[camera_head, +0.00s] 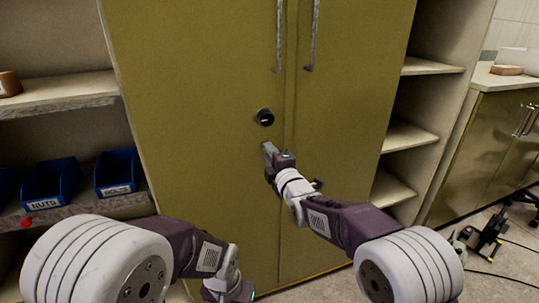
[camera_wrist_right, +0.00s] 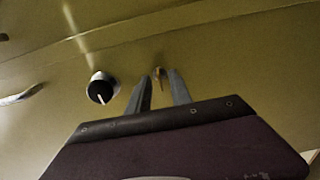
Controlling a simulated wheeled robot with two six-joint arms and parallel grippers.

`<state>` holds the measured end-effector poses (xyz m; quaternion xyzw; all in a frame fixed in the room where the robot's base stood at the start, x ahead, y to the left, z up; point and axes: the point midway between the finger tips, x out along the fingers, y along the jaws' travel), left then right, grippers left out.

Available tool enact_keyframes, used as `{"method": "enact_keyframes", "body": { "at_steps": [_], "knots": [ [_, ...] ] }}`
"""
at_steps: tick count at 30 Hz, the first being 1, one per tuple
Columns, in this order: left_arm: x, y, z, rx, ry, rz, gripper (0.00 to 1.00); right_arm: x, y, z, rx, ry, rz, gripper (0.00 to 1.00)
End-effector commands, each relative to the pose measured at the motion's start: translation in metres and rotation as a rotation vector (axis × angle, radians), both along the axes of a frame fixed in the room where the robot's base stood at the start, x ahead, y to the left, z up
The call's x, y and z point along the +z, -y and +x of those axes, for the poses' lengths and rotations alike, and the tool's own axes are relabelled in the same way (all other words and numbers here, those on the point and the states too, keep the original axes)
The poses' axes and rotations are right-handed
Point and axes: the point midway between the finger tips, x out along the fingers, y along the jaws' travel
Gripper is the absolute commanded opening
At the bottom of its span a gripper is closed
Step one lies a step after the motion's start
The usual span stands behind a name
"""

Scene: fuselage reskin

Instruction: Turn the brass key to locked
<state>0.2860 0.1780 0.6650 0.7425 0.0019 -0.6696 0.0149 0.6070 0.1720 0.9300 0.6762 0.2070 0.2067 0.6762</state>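The lock (camera_head: 264,117) is a round dark disc with a pale slot on the left olive cabinet door (camera_head: 200,110). It also shows in the right wrist view (camera_wrist_right: 101,90), left of my fingers, with no key in it. My right gripper (camera_head: 267,149) is just below the lock, close to the door. In the wrist view its two grey fingertips (camera_wrist_right: 159,78) close around a small brass-coloured piece, the brass key (camera_wrist_right: 158,72); most of it is hidden. My left gripper (camera_head: 238,293) hangs low at the bottom edge; its fingers are not clear.
Two long vertical handles (camera_head: 279,35) (camera_head: 313,35) are above the lock. Open shelves (camera_head: 405,135) stand to the right. Blue bins (camera_head: 119,172) labelled nuts and bolts sit on a shelf at the left. The door around the lock is clear.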

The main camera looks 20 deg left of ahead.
Motion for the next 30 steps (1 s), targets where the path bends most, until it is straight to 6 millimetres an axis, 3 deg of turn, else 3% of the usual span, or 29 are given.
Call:
{"method": "enact_keyframes", "body": {
  "at_steps": [9,12,30],
  "knots": [
    [-0.0001,0.0000,0.0000,0.000,0.000,0.000,0.00,0.0002,-0.0023,0.0035,0.000,0.000,0.000,0.25],
    [-0.0001,0.0000,0.0000,0.000,0.000,0.000,0.00,0.0002,-0.0022,0.0035,0.000,0.000,0.000,0.00],
    [-0.0002,0.0000,0.0000,0.000,0.000,0.000,0.00,-0.0001,-0.0020,0.0033,0.000,0.000,0.000,0.00]
  ]
}}
